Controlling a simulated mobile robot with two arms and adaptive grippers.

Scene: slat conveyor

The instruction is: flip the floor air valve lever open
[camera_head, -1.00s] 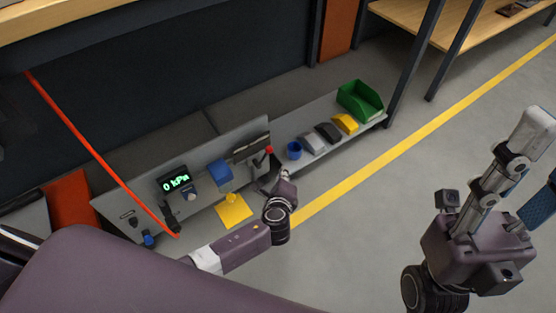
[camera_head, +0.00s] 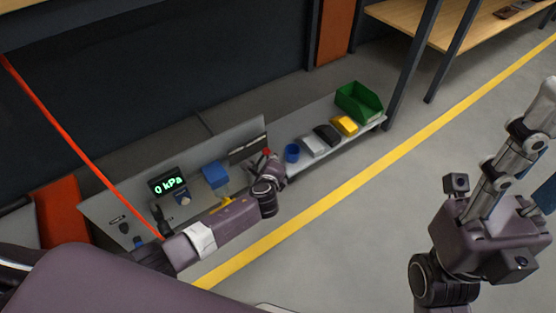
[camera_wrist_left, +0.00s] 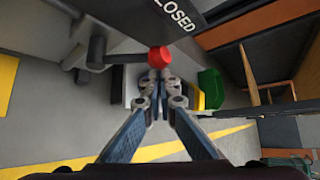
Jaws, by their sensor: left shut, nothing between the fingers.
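The valve lever is a grey bar with a red knob (camera_wrist_left: 159,56). The knob shows small beside my left gripper in the head view (camera_head: 267,153). In the left wrist view the bar runs left from the knob to a dark pivot (camera_wrist_left: 95,53), and a black label above reads "CLOSED" (camera_wrist_left: 175,16). My left gripper (camera_wrist_left: 159,76) is shut and empty, its fingertips right at the knob's near side; I cannot tell whether they touch. My left gripper also shows in the head view (camera_head: 270,162). A display (camera_head: 168,185) on the grey panel reads 0 kPa. My right gripper is out of view.
A low grey shelf (camera_head: 293,173) right of the panel holds a blue cup (camera_head: 291,153), grey, black and yellow blocks and a green bin (camera_head: 360,101). A red hose (camera_head: 75,143) slants down at the left. The floor beyond the yellow line is clear.

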